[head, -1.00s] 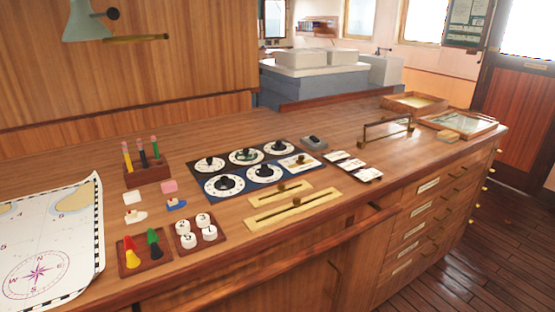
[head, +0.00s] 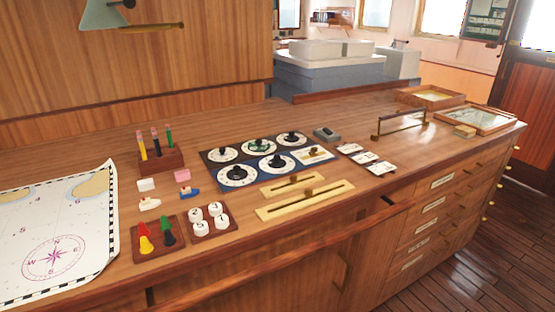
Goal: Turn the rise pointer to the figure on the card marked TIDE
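A dark panel and a blue panel with white round dials and black knobs lie on the wooden counter. The back row holds three dials, at left (head: 222,153), middle (head: 258,146) with a green centre, and right (head: 291,139). The front row holds two dials, at left (head: 237,175) and middle (head: 276,164), and a pale plate with a brass knob (head: 313,153). I cannot read which is the rise pointer. Three white cards, back (head: 350,149), middle (head: 364,158) and front (head: 380,168), lie right of the panels; their writing is too small to read. Neither gripper shows.
Two brass slider plates (head: 305,201) lie before the panels. Left are a pencil block (head: 160,161), erasers, small boats, a tray of coloured cones (head: 155,238), a tray of numbered discs (head: 210,219) and a chart (head: 50,235). A brass-framed rail (head: 402,124) stands at right.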

